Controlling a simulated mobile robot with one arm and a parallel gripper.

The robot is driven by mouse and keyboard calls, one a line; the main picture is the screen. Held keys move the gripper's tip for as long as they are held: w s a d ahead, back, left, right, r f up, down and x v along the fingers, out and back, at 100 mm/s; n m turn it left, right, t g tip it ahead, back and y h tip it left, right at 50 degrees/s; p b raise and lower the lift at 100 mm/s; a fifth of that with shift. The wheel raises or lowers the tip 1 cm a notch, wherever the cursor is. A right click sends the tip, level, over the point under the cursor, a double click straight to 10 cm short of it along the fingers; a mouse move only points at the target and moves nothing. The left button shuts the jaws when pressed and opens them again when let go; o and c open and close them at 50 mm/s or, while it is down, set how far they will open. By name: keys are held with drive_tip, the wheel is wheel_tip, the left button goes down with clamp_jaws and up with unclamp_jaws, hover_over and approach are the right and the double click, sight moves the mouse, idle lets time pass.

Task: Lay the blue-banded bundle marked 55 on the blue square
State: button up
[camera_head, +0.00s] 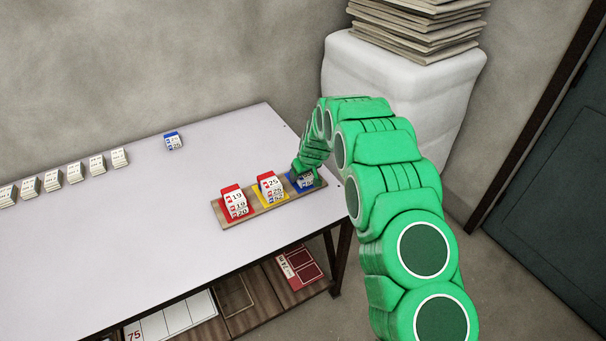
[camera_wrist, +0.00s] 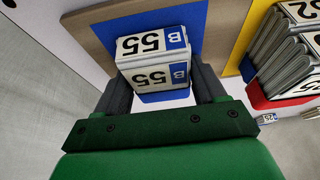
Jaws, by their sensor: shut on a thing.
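The blue-banded bundle marked 55 (camera_wrist: 152,70) is between the two dark fingers of my gripper (camera_wrist: 163,88) in the wrist view, and the gripper is shut on it. Two faces reading 55 show. The blue square (camera_wrist: 112,35) shows behind the bundle, at the end of the brown board (camera_wrist: 78,20). I cannot tell whether the bundle touches the square or is just above it. In the head view my gripper (camera_head: 304,173) is over the board's right end and hides most of the blue square (camera_head: 301,187).
A blue-banded bundle (camera_head: 173,141) stands toward the table's back. Several pale bundles (camera_head: 75,172) line the left. The middle of the table (camera_head: 130,220) is clear.

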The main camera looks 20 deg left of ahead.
sight(304, 181)
drive_tip(key=shift+s+d+f, duration=0.1)
drive_tip(key=shift+s+f, duration=0.1)
drive_tip(key=shift+f, duration=0.35)
drive_tip(key=shift+s+d+f, duration=0.1)
drive_tip(key=shift+s+f, duration=0.1)
drive_tip(key=shift+f, duration=0.35)
drive_tip(key=o, duration=0.7)
drive_tip(key=shift+f, duration=0.1)
drive_tip(key=shift+c, duration=0.2)
drive_tip(key=o, duration=0.4)
drive_tip(key=shift+s+d+f, duration=0.1)
drive_tip(key=shift+s+f, duration=0.1)
drive_tip(key=shift+s+r+g, duration=0.15)
drive_tip(key=shift+r+g, duration=0.15)
drive_tip(key=shift+r, duration=0.3)
drive_tip(key=shift+w+a+r+v, duration=0.1)
drive_tip(key=shift+w+a+v, duration=0.1)
drive_tip(key=shift+v, duration=1.95)
drive_tip(key=shift+w+a+r+v, duration=0.1)
drive_tip(key=shift+w+v, duration=0.1)
drive_tip(key=shift+v, duration=1.95)
drive_tip(key=shift+w+a+r+v, duration=0.1)
drive_tip(key=shift+w+v, duration=0.1)
drive_tip(key=shift+v, duration=1.9)
